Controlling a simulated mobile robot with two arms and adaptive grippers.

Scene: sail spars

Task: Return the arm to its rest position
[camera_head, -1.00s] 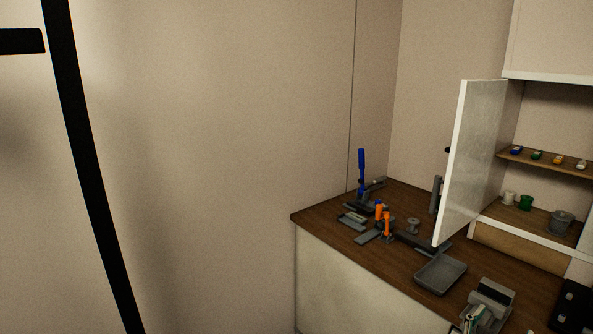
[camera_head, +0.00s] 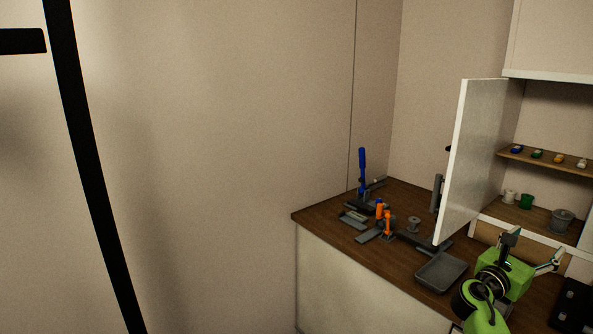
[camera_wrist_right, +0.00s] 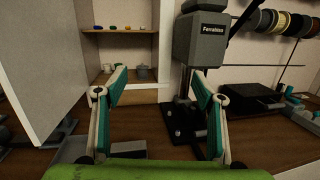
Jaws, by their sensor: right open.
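My right gripper (camera_head: 537,244) is at the lower right of the head view, green with pale and teal fingers. It is over the right part of the worktop, in front of the cabinet. In the right wrist view its two fingers (camera_wrist_right: 158,75) stand wide apart with nothing between them. My left gripper is not in view.
The wooden worktop (camera_head: 330,228) holds a grey tray (camera_head: 428,283), orange tools (camera_head: 388,224) and a blue-handled tool (camera_head: 362,172). An open white cabinet door (camera_head: 465,165) stands left of the gripper. Shelves with cups (camera_head: 525,202) are behind it. A dark Ferralston-like labelled press (camera_wrist_right: 200,40) stands ahead.

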